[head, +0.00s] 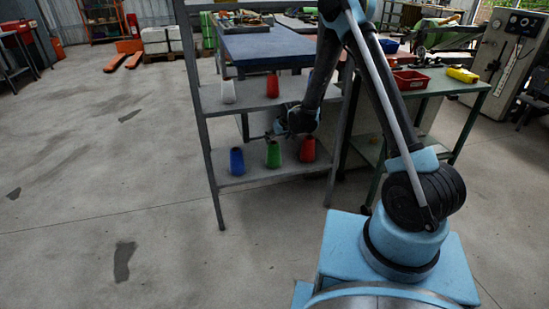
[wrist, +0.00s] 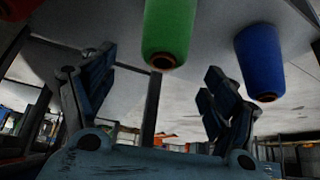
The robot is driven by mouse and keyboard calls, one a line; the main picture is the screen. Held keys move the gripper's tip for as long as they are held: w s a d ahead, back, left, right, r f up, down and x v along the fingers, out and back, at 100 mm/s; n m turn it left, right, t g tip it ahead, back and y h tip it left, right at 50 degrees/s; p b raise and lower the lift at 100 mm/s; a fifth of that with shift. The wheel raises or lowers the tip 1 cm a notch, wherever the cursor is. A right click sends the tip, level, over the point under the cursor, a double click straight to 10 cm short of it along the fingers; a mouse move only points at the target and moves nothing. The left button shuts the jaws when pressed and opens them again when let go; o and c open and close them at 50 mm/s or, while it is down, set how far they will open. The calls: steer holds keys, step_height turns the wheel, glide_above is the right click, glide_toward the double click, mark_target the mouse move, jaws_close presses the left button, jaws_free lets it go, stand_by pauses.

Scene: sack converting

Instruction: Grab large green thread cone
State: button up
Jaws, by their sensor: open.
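The large green thread cone (head: 273,156) stands on the lower shelf (head: 250,177) of a grey rack, between a blue cone (head: 237,161) and a red cone (head: 308,150). My gripper (head: 277,128) is in the rack, close to the top of the green cone. The wrist view seems upside down; there the green cone (wrist: 168,30) hangs at the top centre, between the lines of the two spread fingers (wrist: 158,78). The fingers are open and empty, and the cone's end appears apart from them. The blue cone (wrist: 261,62) is at right.
An upper shelf (head: 250,103) with a white cone (head: 228,91) and another red cone (head: 272,86) lies above the gripper. Rack posts (head: 207,150) stand at the sides. A green table (head: 440,85) with a red bin (head: 411,81) is at right. The floor at left is clear.

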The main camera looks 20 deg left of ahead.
mark_target(272, 146)
steer(key=shift+x, duration=5.1)
steer(key=shift+s+f, duration=0.1)
steer(key=shift+s, duration=0.05)
jaws_close()
